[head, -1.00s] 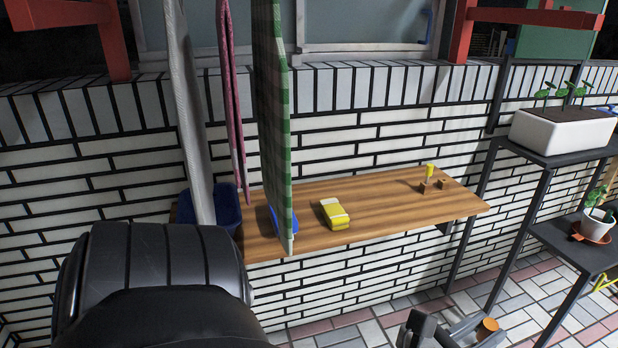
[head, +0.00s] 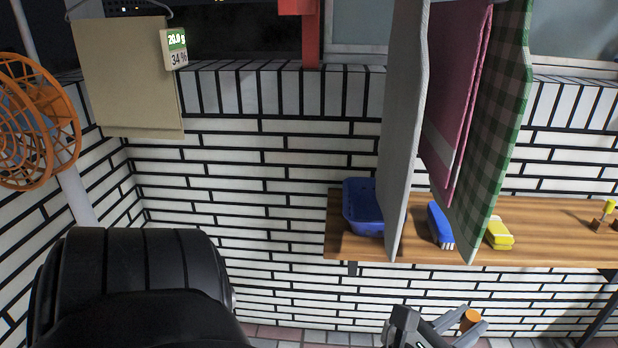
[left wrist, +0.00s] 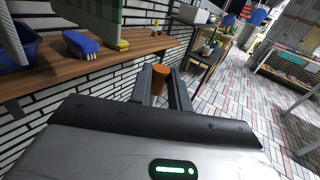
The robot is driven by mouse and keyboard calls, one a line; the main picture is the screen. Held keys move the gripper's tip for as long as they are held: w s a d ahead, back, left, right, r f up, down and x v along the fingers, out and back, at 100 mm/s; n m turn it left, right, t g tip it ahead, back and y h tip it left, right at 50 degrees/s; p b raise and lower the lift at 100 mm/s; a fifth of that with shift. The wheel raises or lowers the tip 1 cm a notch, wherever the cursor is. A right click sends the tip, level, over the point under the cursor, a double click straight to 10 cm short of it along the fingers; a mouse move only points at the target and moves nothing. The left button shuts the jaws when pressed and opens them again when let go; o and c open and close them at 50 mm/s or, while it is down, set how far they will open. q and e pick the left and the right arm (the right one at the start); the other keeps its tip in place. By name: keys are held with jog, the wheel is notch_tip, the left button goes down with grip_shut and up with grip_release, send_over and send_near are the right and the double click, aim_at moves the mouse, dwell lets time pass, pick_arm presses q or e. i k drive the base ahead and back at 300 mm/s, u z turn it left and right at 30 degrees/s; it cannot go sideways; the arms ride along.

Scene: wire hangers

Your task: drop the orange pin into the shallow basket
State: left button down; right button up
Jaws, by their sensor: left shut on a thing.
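An orange pin (head: 469,319), short and round-ended, is held between the fingers of my left gripper (head: 458,328) at the bottom of the head view. The left wrist view also shows the orange pin (left wrist: 160,81) between the two dark fingers, in front of the wall and below shelf level. A blue basket (head: 360,210) stands on the left end of the wooden shelf, partly hidden by a hanging grey cloth. It is the only basket clearly seen, and its depth is hard to tell. Its edge shows at the left wrist view's left side (left wrist: 22,48). My right gripper is out of view.
The wooden shelf (head: 560,240) also bears a blue brush (head: 440,226) and a yellow sponge (head: 499,233). A grey cloth (head: 404,130), a pink cloth and a green checked cloth (head: 497,130) hang before it. An orange wire cage (head: 38,120) is far left.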

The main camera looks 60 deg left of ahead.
aim_at(360, 218)
jog(key=u, duration=1.3)
jog(key=i, duration=1)
